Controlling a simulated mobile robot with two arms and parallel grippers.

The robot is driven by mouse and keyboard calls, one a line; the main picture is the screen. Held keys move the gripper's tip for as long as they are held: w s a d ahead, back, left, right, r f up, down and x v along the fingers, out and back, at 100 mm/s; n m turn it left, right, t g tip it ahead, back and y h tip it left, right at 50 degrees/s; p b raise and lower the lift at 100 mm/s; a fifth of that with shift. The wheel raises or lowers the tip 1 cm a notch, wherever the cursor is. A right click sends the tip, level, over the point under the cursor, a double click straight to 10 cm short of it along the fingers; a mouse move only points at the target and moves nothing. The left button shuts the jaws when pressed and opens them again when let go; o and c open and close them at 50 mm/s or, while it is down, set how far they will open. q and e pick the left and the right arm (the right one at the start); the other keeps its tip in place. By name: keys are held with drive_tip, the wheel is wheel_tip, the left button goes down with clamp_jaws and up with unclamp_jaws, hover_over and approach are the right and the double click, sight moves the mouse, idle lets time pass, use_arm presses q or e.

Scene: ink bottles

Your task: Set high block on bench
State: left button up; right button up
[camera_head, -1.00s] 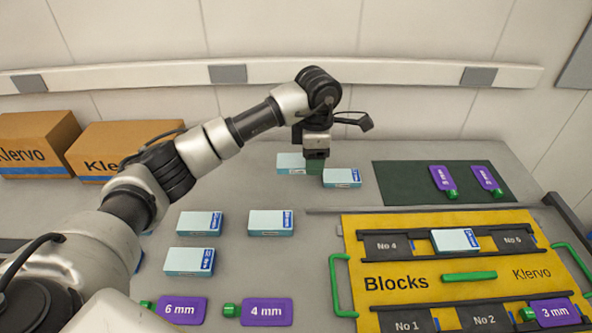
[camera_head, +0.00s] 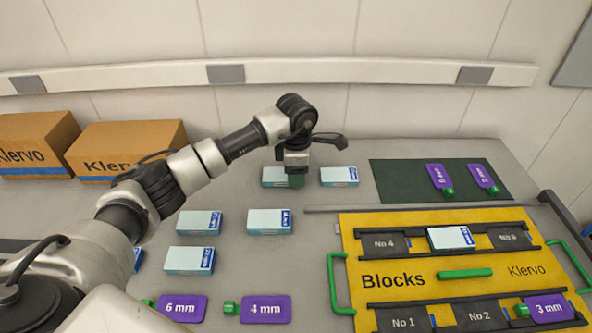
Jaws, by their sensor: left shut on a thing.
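My left gripper (camera_head: 296,181) is at the back middle of the grey bench (camera_head: 330,232), shut on a light blue and white block (camera_head: 273,177). My right gripper is not in view.
A yellow Blocks tray (camera_head: 384,281) at the right holds a block (camera_head: 451,238) between No 4 and No 5. A green mat (camera_head: 400,182) bears two purple tags. Purple tags, 6 mm (camera_head: 183,308) and 4 mm (camera_head: 266,309), lie in front. Cartons (camera_head: 130,147) stand back left.

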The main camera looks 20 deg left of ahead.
use_arm(q)
drive_tip(key=o, duration=1)
drive_tip(key=shift+f, duration=0.1)
drive_tip(key=shift+c, duration=0.2)
wheel_tip(320, 180, up, 12)
drive_tip(key=shift+r+b, duration=0.2)
drive_tip(key=shift+b, duration=0.2)
